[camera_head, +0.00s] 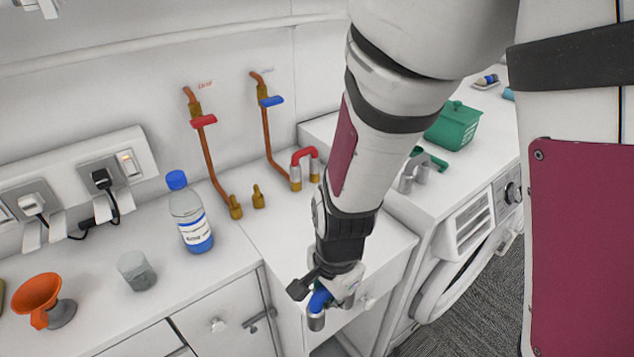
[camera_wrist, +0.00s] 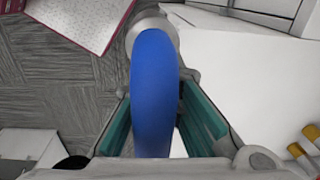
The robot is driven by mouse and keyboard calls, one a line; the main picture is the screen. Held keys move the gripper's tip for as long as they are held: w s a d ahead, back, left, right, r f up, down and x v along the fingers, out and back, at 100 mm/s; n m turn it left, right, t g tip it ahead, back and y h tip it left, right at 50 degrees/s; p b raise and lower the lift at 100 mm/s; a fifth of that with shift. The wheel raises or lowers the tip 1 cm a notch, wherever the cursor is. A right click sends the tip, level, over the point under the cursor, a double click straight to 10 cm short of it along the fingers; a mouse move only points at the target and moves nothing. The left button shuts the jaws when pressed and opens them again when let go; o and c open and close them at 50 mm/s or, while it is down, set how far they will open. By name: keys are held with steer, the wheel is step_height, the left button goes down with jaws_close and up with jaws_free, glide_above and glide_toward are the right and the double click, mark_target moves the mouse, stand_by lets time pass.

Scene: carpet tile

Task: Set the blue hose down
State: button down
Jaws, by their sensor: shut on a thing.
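The blue hose (camera_wrist: 153,85) is a short curved piece with a grey metal end. It fills the middle of the wrist view, between the green-lined fingers of my gripper (camera_wrist: 160,125). In the head view the hose (camera_head: 319,301) shows at my gripper (camera_head: 325,285), low in front of the white counter's edge, with its grey end pointing down. My gripper is shut on the hose and partly hides it. Its other end is hidden.
A red hose (camera_head: 305,157) stands on the white counter (camera_head: 290,225) by copper pipes with red and blue valves. A green container (camera_head: 453,126) sits on the washer. The counter's middle is clear.

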steer(key=w+a, duration=0.1)
steer(key=w, duration=0.4)
steer(key=w+a+f, duration=0.1)
steer(key=w, duration=0.4)
steer(key=w+a, duration=0.1)
steer(key=w, duration=0.4)
steer(key=shift+w+a+f+b, duration=0.1)
steer(key=shift+a+f+b, duration=0.1)
steer(key=shift+f+b, duration=0.15)
steer(key=shift+f, duration=1.65)
steer(key=shift+f, duration=0.1)
steer(key=c, duration=1.7)
jaws_free()
steer(key=shift+o, duration=0.2)
